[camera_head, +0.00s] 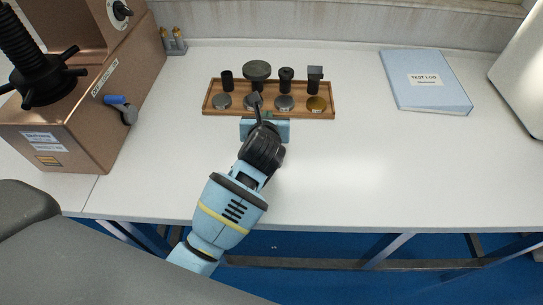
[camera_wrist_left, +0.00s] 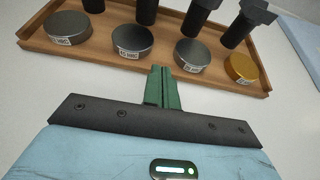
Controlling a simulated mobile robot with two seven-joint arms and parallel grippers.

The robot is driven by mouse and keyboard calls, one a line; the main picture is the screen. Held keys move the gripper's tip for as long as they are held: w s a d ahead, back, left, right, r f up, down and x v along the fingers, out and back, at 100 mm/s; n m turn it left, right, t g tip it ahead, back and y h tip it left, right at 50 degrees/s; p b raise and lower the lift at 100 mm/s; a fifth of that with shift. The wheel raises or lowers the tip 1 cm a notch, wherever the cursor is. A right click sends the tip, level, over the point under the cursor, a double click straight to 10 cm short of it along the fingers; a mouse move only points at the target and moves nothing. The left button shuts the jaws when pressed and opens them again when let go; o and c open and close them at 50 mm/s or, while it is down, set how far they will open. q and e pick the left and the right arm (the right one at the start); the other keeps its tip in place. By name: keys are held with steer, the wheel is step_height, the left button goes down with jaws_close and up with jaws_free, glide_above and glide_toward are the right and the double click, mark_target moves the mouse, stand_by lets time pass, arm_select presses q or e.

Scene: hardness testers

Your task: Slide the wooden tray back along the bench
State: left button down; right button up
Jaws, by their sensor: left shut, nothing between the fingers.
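The wooden tray (camera_head: 323,113) lies on the white bench near its back. It holds a row of dark metal fittings behind a row of round test blocks, one of them brass-coloured (camera_head: 317,104). In the left wrist view the tray's front edge (camera_wrist_left: 100,59) crosses the upper part, with the brass block (camera_wrist_left: 241,68) at its right end. My left gripper (camera_head: 268,115) is at the middle of the tray's front edge. Its green fingers (camera_wrist_left: 163,84) are shut with nothing between them, their tips close to the edge; I cannot tell if they touch. My right gripper is not in view.
A brown hardness tester (camera_head: 75,125) with a blue-tipped lever stands at the left. A small holder (camera_head: 174,42) is at the back left. A blue test log binder (camera_head: 427,82) lies at the back right. A pale machine (camera_head: 522,75) stands far right. The bench right of the arm is clear.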

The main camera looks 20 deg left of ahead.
mark_target(268, 105)
arm_select(q)
steer(key=shift+w+a+f+b, duration=0.1)
steer(key=shift+w+a, duration=0.15)
steer(key=shift+w, duration=0.4)
steer(key=shift+w+a+f+b, duration=0.1)
steer(key=shift+w+a+f, duration=0.1)
steer(key=shift+w, duration=0.5)
steer(key=shift+w+a+f+b, duration=0.1)
steer(key=shift+w+a, duration=0.15)
steer(key=shift+w, duration=0.4)
